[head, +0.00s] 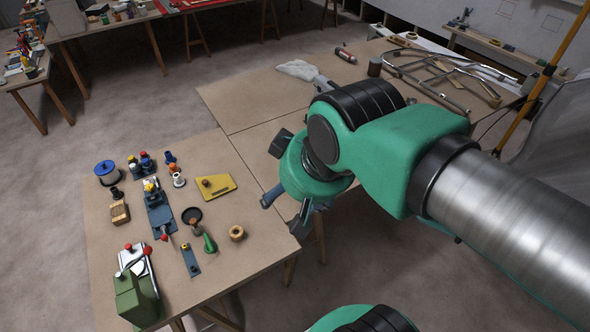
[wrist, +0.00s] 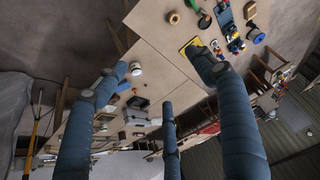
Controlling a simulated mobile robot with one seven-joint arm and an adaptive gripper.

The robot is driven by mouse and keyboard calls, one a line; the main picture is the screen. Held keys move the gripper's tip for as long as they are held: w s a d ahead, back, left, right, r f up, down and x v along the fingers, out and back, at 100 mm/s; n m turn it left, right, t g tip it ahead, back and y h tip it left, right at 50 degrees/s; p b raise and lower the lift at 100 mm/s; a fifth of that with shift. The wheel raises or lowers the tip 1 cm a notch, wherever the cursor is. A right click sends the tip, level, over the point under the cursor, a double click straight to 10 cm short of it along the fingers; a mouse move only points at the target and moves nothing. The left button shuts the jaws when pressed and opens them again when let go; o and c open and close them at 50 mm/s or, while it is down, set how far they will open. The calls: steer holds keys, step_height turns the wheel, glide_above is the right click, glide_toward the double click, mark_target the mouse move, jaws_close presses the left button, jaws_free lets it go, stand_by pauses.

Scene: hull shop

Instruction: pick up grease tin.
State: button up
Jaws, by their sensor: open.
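I cannot single out the grease tin for certain. A small round tin with a pale top (wrist: 135,68) stands on the tabletop in the wrist view, close beside the left fingertip; my arm seems to hide it in the head view. A dark cylindrical can (head: 375,66) stands at the back of the far table in the head view. My gripper (head: 283,190) hangs over the inner edge of the near table, fingers spread. In the wrist view my gripper (wrist: 160,76) shows three blue-grey fingers apart, with nothing held between them.
The near table (head: 120,240) carries a yellow plate (head: 215,187), a wooden ring (head: 236,233), a black dish (head: 192,215), a green machine (head: 137,290) and a blue spool (head: 106,172). Bent metal tubes (head: 440,75) lie on the far table. A yellow pole (head: 540,85) stands at right.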

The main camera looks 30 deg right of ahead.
steer(key=w+d+f+m+g, duration=0.1)
steer(key=w+d+f, duration=0.25)
steer(key=w, duration=0.35)
steer(key=w+d+f+g, duration=0.1)
steer(key=w+d+f, duration=0.25)
steer(key=w, duration=0.45)
steer(key=w+d+f+m+g, duration=0.1)
steer(key=w+d+f, duration=0.1)
steer(key=w+d, duration=0.4)
steer(key=w+d+f+g, duration=0.1)
steer(key=w+d+f, duration=0.2)
steer(key=f, duration=0.4)
steer(key=w+d+f, duration=0.4)
steer(key=d+f, duration=0.1)
steer(key=f, duration=0.2)
steer(key=w+d+f+g, duration=0.1)
steer(key=w+d+f, duration=0.2)
steer(key=f, duration=0.5)
steer(key=shift+w+d+m+g, duration=0.3)
steer(key=shift+d+m, duration=0.1)
steer(key=shift+d, duration=0.25)
steer(key=shift+f+b, duration=0.65)
steer(key=shift+f, duration=3.65)
